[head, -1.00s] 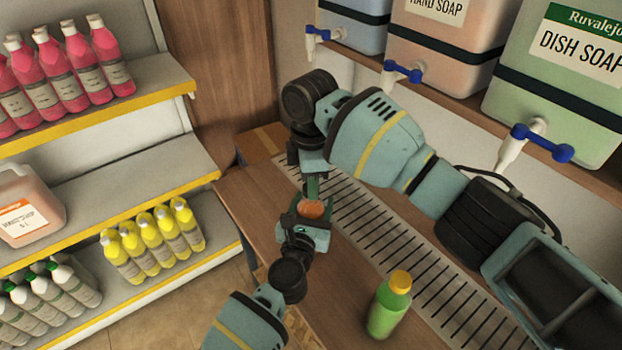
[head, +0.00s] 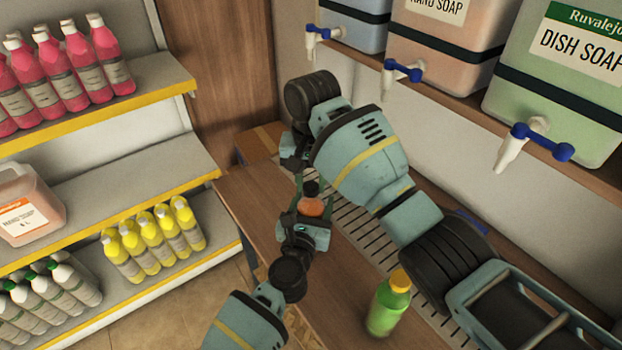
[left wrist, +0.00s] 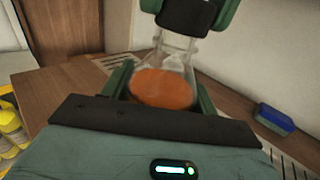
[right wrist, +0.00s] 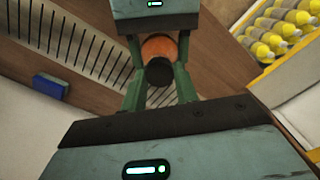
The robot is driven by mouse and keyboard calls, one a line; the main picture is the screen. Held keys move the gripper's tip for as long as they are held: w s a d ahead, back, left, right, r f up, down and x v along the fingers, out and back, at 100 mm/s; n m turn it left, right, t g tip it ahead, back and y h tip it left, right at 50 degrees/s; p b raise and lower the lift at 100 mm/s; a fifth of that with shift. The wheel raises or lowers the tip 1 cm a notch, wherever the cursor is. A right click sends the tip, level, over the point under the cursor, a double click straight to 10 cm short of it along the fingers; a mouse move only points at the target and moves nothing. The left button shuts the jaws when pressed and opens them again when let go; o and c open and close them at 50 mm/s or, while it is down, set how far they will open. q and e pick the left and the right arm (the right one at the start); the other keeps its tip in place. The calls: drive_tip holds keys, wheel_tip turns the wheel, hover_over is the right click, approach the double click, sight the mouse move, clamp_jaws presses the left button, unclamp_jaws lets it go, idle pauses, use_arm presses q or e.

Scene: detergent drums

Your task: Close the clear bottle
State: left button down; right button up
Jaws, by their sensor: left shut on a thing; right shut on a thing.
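The clear bottle (head: 311,206) holds orange liquid and stands upright above the wooden counter; it also shows in the left wrist view (left wrist: 162,88). My left gripper (head: 307,213) is shut around its body, one finger on each side. My right gripper (right wrist: 160,82) is shut on a black cap (right wrist: 160,71), directly above the bottle's mouth. In the left wrist view the cap (left wrist: 185,14) lines up with the clear neck. I cannot tell whether it is seated on the neck. My right arm hides part of the counter in the head view.
A green bottle with an orange cap (head: 389,303) stands on the counter near the slotted drain grate (head: 352,222). A blue block (right wrist: 51,86) lies beyond the grate. Drums with blue taps (head: 401,70) hang over the back. Shelves of bottles (head: 150,232) stand at left.

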drive_tip(key=m, duration=0.6)
drive_tip(key=shift+a, duration=0.1)
drive_tip(key=m, duration=0.4)
drive_tip(key=shift+m, duration=0.4)
drive_tip(key=o, duration=0.9)
